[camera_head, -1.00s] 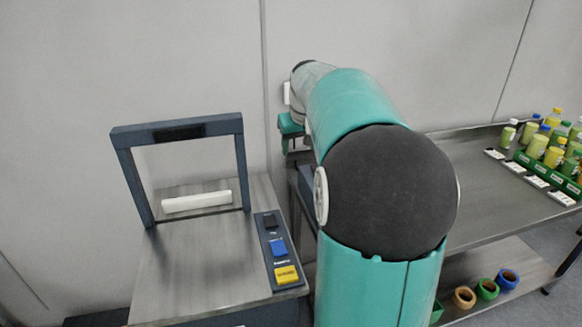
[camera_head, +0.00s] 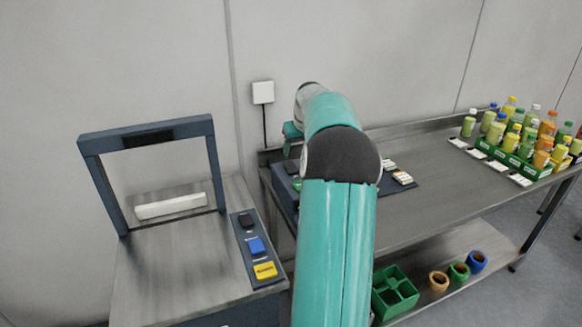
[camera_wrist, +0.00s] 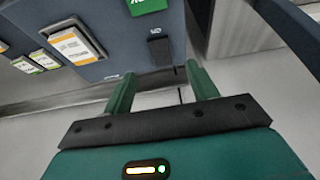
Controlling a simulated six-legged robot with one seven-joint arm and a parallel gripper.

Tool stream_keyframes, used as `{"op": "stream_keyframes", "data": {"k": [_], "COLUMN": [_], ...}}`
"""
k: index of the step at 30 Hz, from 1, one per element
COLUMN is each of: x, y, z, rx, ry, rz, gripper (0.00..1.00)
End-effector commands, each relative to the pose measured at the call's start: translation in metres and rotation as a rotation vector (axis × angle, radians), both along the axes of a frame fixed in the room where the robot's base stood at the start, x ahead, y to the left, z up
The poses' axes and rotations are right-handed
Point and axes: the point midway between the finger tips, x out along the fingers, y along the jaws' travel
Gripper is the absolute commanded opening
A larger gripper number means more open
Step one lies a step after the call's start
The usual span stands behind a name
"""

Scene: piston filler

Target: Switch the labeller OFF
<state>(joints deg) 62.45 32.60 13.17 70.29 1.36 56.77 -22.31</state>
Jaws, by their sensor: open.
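In the wrist view, a dark blue panel (camera_wrist: 115,65) fills the upper middle, with a black switch (camera_wrist: 160,50) and a green button or label (camera_wrist: 148,5) above it. The small lettering by the switch is not readable. My gripper (camera_wrist: 160,71) is open and empty, its two green fingers either side of the switch in the picture; I cannot tell whether they touch the panel. In the head view, my gripper (camera_head: 292,137) shows partly behind my arm, above the dark blue unit (camera_head: 285,188) at the steel table's left end. My arm hides much of that unit.
A dark-framed machine (camera_head: 145,134) stands left, with black (camera_head: 246,221), blue (camera_head: 256,246) and yellow (camera_head: 265,270) buttons. The steel table (camera_head: 430,195) has a bare middle and bottles (camera_head: 520,140) at right. A green crate (camera_head: 395,292) is below. A white wall box (camera_head: 262,92) is behind.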

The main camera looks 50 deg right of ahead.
Motion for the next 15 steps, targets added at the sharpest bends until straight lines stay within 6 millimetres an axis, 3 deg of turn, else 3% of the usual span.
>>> {"op": "stream_keyframes", "data": {"k": [9,15], "x": [0.022,0.033], "y": [-0.010,-0.015], "z": [-0.060,-0.086], "rx": [0.003,0.001], "ry": [0.002,0.001], "rz": [0.001,0.002], "gripper": [0.58,0.58]}}
